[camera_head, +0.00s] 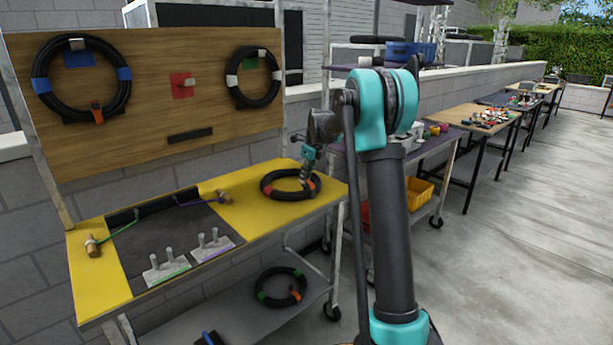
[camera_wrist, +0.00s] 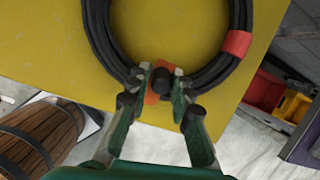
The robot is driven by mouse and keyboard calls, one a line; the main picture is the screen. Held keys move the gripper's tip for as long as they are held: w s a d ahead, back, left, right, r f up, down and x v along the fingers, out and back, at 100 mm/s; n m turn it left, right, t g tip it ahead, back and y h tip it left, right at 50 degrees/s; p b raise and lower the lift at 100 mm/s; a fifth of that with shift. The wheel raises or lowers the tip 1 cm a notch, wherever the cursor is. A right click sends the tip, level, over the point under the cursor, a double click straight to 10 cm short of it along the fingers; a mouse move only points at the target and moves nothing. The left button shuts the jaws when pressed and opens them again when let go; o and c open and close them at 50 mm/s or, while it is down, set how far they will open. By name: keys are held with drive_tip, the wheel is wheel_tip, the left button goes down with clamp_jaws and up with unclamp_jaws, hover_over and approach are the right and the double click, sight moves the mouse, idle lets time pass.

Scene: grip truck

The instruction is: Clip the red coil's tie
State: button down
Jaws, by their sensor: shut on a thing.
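The red coil (camera_head: 266,185), a black ring with red bands, lies flat on the yellow right end of the workbench. It also shows in the wrist view (camera_wrist: 113,48), with a red band (camera_wrist: 236,42) at its right. My gripper (camera_head: 306,180) is down at the coil's right side in the head view. In the wrist view its fingers (camera_wrist: 162,80) close around an orange tie piece (camera_wrist: 151,97) with a dark round knob (camera_wrist: 161,79) between them. The fingers partly hide the tie, so I cannot tell whether it is fastened.
A wooden board (camera_head: 150,100) behind holds two coils and an empty red patch (camera_head: 182,86). A green-banded coil (camera_head: 281,287) lies on the lower shelf. A cart (camera_head: 440,150) stands to the right.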

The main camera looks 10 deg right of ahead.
sight(312, 186)
drive_tip(key=shift+s+a, duration=0.1)
drive_tip(key=shift+a, duration=0.05)
drive_tip(key=c, duration=1.4)
unclamp_jaws()
drive_tip(key=v, duration=1.2)
drive_tip(key=s+d+f+n, duration=0.2)
drive_tip(key=s+f+n, duration=0.5)
drive_tip(key=s, duration=0.7)
drive_tip(key=s+d+f+n+h, duration=0.1)
drive_tip(key=s+d+f+n, duration=0.1)
drive_tip(key=s+f+n, duration=0.6)
drive_tip(key=s+d+f+n+t+h, duration=0.1)
drive_tip(key=s+f+n, duration=0.6)
drive_tip(key=s, duration=1.4)
drive_tip(key=shift+s+d+f+n, duration=0.1)
drive_tip(key=shift+d+n, duration=0.1)
drive_tip(key=shift+n, duration=0.55)
drive_tip(key=shift+d+f+n, duration=0.15)
drive_tip(key=shift+d+n, duration=0.1)
drive_tip(key=shift+n, duration=0.45)
drive_tip(key=shift+s+d+f+n, duration=0.1)
drive_tip(key=shift+d+n, duration=0.1)
drive_tip(key=shift+n, duration=0.55)
